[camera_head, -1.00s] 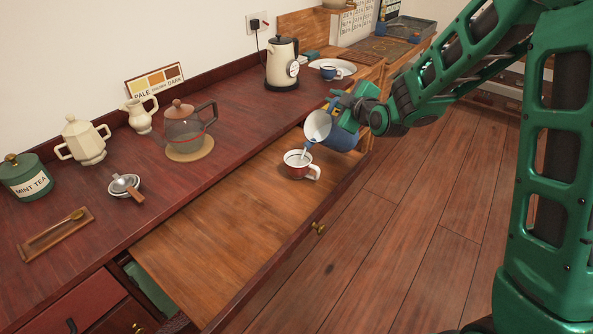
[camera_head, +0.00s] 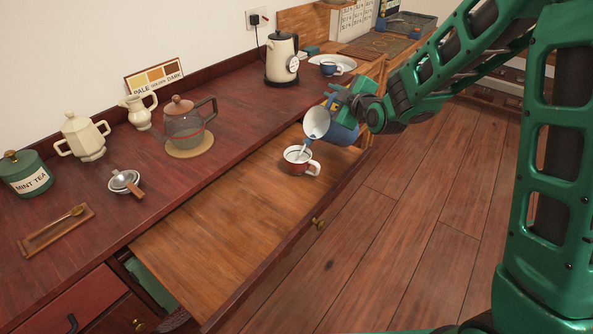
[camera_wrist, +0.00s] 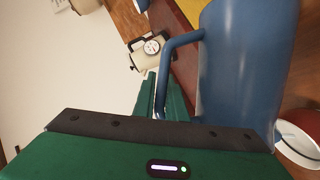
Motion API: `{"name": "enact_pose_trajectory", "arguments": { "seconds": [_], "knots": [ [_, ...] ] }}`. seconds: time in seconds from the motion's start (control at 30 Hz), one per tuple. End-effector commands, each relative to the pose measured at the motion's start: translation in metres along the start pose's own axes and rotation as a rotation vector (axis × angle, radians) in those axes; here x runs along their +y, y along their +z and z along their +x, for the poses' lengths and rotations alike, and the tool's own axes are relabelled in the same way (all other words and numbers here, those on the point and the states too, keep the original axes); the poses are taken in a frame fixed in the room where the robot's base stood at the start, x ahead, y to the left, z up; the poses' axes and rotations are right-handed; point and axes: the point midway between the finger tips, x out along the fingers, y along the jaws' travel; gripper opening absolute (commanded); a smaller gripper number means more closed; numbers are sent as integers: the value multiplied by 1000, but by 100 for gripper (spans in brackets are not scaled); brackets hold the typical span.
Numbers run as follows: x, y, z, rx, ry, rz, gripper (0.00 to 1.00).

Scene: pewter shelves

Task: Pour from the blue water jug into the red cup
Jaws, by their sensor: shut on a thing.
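The blue water jug (camera_head: 343,133) is held by its handle in my gripper (camera_head: 350,103). It is tilted well over, its pale mouth facing down and left. A thin stream of water runs from its lip into the red cup (camera_head: 297,169). The cup stands upright on the pulled-out wooden board, with its handle to the right. In the wrist view the jug (camera_wrist: 243,75) fills the right side, its handle between my fingers (camera_wrist: 160,100). Part of the red cup (camera_wrist: 300,137) shows at the lower right edge. The level inside the cup is hard to read.
The pull-out board (camera_head: 215,240) is otherwise clear. A blue cup (camera_head: 329,68) sits farther back.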

Motion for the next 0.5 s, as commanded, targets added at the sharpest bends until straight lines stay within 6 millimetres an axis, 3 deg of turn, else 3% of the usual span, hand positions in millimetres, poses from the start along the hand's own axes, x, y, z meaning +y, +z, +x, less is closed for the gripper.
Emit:
{"name": "enact_pose_trajectory", "arguments": {
  "seconds": [0.5],
  "knots": [
    [3,-5,-2,3,14,-23,0]
  ]
}}
